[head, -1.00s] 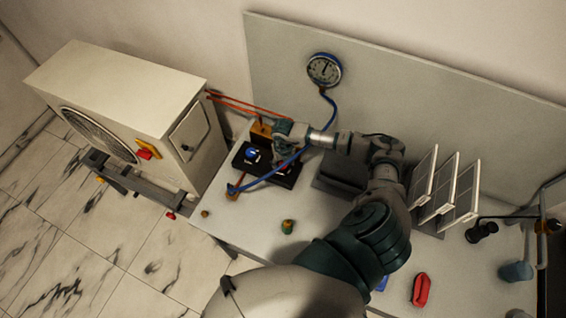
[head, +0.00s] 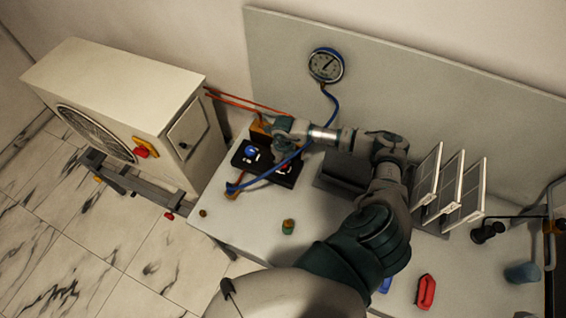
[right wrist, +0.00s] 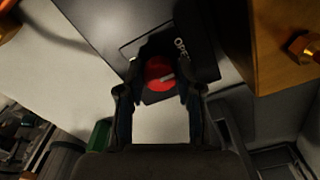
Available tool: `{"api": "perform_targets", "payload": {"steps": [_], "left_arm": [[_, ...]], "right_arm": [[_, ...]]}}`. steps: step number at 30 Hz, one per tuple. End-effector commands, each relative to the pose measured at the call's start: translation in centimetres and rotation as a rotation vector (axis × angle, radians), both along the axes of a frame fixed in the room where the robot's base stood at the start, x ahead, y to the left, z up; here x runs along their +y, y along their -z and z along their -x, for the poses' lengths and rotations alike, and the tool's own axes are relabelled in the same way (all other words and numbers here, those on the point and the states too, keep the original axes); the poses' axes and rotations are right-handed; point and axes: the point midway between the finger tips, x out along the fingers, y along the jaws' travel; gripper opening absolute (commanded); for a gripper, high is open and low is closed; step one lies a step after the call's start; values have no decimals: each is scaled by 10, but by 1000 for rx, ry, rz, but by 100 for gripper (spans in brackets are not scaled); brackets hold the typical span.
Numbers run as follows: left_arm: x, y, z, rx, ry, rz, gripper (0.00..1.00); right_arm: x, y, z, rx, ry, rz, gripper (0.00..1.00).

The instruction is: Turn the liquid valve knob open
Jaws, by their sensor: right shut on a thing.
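A black valve block (head: 247,165) lies on the bench with a blue knob (head: 250,152) at its left end. In the right wrist view, the red knob (right wrist: 160,73) with a pale pointer line sits on the block (right wrist: 100,22) beside partly visible white lettering beginning "OPE". My right gripper (right wrist: 160,88) has a dark finger on each side of this red knob and is shut on it. In the head view, my right gripper (head: 284,150) reaches over the block from the right and largely hides the red knob. My left gripper is not in view.
A blue hose (head: 264,180) crosses the block and runs up to a round gauge (head: 326,65) on the backboard. A white outdoor unit (head: 120,95) stands left of the bench. Upright finned panels (head: 440,190) and a red item (head: 425,292) are at the right.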

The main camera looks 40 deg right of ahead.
Motion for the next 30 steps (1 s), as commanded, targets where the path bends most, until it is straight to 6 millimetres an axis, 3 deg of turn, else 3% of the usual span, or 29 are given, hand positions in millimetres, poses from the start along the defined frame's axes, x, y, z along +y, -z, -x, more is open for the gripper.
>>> {"api": "perform_targets", "payload": {"steps": [4,5,7,8,20,30], "left_arm": [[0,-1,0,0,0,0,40],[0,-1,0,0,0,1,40],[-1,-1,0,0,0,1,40],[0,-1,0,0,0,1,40],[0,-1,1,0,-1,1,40],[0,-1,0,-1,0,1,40]], "right_arm": [[-1,0,2,6,2,3,0],[-2,0,2,6,2,3,40],[-2,0,2,6,3,3,57],[-2,0,1,5,3,3,60],[-2,-9,0,2,4,2,60],[-2,-81,-1,-1,4,2,60]]}}
